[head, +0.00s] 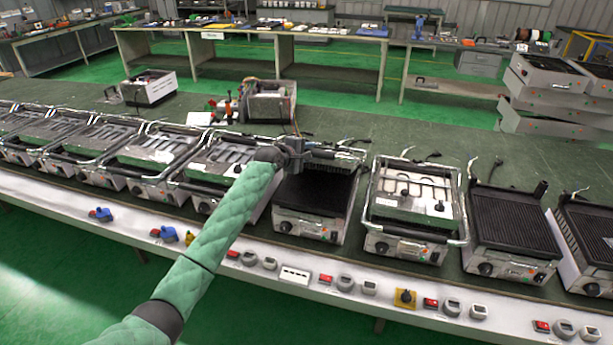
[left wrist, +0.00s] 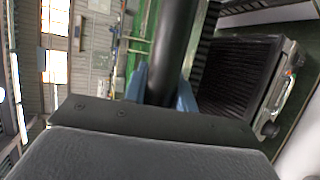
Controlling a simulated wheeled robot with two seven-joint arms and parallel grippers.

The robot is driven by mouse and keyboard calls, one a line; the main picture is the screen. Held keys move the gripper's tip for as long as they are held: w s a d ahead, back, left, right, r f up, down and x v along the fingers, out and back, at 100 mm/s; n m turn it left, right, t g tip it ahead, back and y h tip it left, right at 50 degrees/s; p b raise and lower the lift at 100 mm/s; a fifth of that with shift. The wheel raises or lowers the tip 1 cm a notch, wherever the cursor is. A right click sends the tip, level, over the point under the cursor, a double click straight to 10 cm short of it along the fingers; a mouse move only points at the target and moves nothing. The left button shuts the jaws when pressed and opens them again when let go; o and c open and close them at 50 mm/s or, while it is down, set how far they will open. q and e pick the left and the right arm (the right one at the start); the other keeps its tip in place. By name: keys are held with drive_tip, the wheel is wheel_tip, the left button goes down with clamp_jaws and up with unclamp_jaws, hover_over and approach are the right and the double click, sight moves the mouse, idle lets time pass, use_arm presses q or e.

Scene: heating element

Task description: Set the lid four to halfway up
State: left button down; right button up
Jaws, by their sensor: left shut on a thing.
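My left gripper (head: 292,156) is at the back of a contact grill (head: 310,222) in the middle of the row. This grill's black ridged lower plate (head: 314,192) is bare, and its raised lid (head: 338,157) shows edge-on behind the plate, partly hidden by my gripper. In the left wrist view, the blue fingers (left wrist: 163,92) are shut around a thick black bar, the lid's handle (left wrist: 178,45). The lower plate (left wrist: 232,78) shows at the right there. The lid's exact angle is hard to tell. My right gripper is not in view.
Several grills with lids down (head: 150,155) stand to the left. To the right is a grill with a metal frame (head: 415,195), then ridged grills without visible lids (head: 512,232). Switches and buttons (head: 345,283) line the table's front edge. An open box (head: 270,100) stands behind.

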use_arm(q)
drive_tip(key=w+d+r, duration=0.2)
drive_tip(key=w+r, duration=0.6)
drive_tip(key=r, duration=0.1)
drive_tip(key=shift+d+r, duration=0.35)
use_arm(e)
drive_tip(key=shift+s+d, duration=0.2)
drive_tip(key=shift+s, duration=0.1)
use_arm(q)
drive_tip(key=shift+w, duration=0.1)
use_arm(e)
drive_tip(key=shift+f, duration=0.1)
use_arm(q)
drive_tip(key=c, duration=1.1)
unclamp_jaws()
drive_tip(key=shift+f, duration=0.15)
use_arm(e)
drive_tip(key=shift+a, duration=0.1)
use_arm(q)
drive_tip(key=shift+b+v, duration=1.65)
drive_tip(key=shift+v, duration=2.15)
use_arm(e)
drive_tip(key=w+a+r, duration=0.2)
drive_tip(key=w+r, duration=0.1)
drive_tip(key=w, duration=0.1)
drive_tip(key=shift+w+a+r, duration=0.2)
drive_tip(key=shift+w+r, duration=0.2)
